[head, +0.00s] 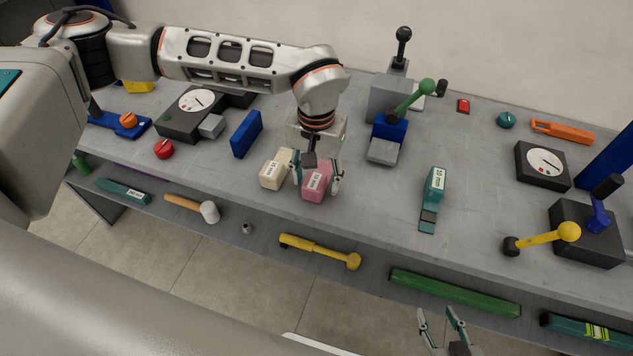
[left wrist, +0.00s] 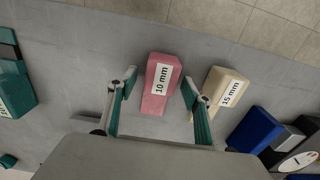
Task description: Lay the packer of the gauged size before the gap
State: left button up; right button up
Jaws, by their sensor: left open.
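A pink packer (head: 317,190) marked 10 mm lies on the bench; it also shows in the left wrist view (left wrist: 158,98). A cream packer (head: 272,176) marked 15 mm lies just left of it, and it shows in the wrist view (left wrist: 219,100). My left gripper (head: 317,178) is open, its fingers on either side of the pink packer; in the wrist view a little space shows beside the packer. A teal piece (head: 437,184) with a white size label lies to the right. My right gripper (head: 442,318) is open and empty at the bottom edge. I cannot tell which place is the gap.
A blue block (head: 246,134) stands left of the packers. A grey-and-blue fixture (head: 385,147) with a green-knobbed lever stands behind. Dial boxes stand left (head: 190,106) and right (head: 542,165). A lower shelf holds a mallet (head: 208,211) and a yellow tool (head: 318,250). Bench between teal piece and right dial is clear.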

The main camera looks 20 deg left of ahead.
pick_arm(q)
jog(key=c, duration=1.3)
jog(key=shift+o, duration=0.2)
jog(key=shift+r, duration=0.15)
